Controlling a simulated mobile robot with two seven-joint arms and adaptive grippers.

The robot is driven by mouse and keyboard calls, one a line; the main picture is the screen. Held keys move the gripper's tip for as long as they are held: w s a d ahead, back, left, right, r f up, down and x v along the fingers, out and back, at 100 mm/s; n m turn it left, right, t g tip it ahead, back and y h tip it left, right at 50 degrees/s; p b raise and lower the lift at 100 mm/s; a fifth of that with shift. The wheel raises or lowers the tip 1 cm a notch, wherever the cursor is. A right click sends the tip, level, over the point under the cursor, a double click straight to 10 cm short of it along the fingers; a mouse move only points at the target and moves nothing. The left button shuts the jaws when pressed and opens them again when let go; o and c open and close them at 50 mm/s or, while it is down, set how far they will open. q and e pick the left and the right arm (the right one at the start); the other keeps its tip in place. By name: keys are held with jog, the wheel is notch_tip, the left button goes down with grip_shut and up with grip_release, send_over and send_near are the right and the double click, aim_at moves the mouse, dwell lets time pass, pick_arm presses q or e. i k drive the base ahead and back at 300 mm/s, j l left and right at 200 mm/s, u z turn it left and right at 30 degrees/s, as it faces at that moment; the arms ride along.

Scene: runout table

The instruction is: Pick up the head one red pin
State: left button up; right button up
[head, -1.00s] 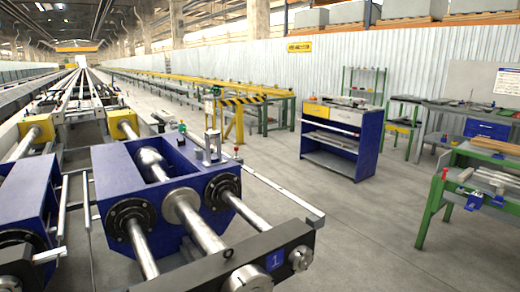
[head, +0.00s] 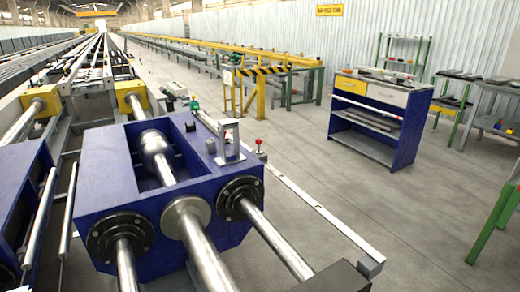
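A small pin with a red ball top (head: 258,144) stands at the right edge of the big blue machine head (head: 110,185). Its lower part is small, and I cannot tell what it sits in. Beside it, on top of the blue head, is a grey metal bracket (head: 230,140). Neither of my grippers shows in the head view.
A blue cabinet (head: 405,150) stands at right. Open floor (head: 350,190) lies between.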

aim_at(258, 141)
jog(key=l+z, duration=0.1)
jog(key=z, duration=0.15)
jog(key=i+l+z, duration=0.2)
jog(key=l, duration=0.4)
jog(key=i+l+z, duration=0.25)
jog(key=l, duration=0.25)
jog(key=i+l+z, duration=0.2)
jog(key=i+l, duration=0.5)
jog(key=i, duration=0.3)
jog(key=i+l, duration=0.25)
jog(key=i, duration=0.25)
jog(key=i+l+u, duration=0.1)
jog(key=i+l, duration=0.2)
jog(key=i, duration=0.25)
jog(key=i+j+u, duration=0.15)
jog(key=u, duration=0.35)
jog(key=i+u, duration=0.3)
jog(key=u, duration=0.15)
jog(key=i+u, duration=0.25)
jog(key=u, duration=0.25)
jog(key=i+l+u, duration=0.1)
jog(key=u, duration=0.4)
jog(key=i+l, duration=0.05)
jog(key=i, duration=0.05)
